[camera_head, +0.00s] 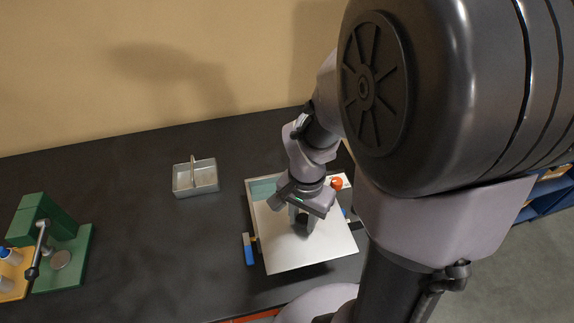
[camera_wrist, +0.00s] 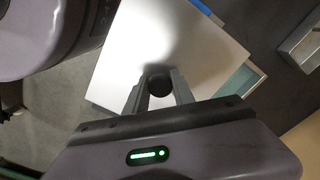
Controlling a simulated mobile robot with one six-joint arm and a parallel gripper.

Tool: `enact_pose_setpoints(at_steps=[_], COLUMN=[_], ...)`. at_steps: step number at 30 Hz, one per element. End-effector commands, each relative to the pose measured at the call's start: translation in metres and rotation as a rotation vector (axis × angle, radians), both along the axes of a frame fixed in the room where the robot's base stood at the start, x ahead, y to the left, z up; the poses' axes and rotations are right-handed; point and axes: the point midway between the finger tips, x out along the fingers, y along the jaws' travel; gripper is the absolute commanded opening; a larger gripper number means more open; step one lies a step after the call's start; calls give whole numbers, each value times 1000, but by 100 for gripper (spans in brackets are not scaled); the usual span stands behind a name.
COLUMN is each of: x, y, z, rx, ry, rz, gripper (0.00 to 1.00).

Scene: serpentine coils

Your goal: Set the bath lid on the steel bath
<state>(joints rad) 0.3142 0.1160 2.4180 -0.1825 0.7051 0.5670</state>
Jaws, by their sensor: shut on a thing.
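The bath lid (camera_head: 285,245) is a flat, pale square plate with a dark round knob (camera_wrist: 159,85) in its middle. My gripper (camera_head: 302,222) is shut on the knob; the wrist view shows a finger on each side of it. The steel bath (camera_head: 263,187) is under the lid, and a strip of its greenish inside shows along the far edge. The same strip shows at the lid's right in the wrist view (camera_wrist: 240,80). The lid covers most of the bath but sits shifted toward the near side. I cannot tell whether it touches the rim.
A small metal tray with a handle (camera_head: 205,180) stands to the left of the bath. A blue-ended item (camera_head: 249,250) is beside the bath's left side, and a red knob (camera_head: 337,183) is behind it. A green press-like device (camera_head: 60,250) stands far left. The dark bench between is clear.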

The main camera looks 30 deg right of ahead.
Motion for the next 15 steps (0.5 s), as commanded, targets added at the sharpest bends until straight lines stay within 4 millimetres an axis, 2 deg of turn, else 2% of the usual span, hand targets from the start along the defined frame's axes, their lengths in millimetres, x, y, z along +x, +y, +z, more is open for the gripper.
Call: enact_pose_setpoints(at_steps=[1,6,9,15], x=[17,75,101,126], y=[-5,-20,-28,-35], z=[-4,-10,-12,-13], rx=[-1,0,0,0], ry=[0,0,0,0], rz=[1,0,-1,-1], gripper=[0,0,0,0])
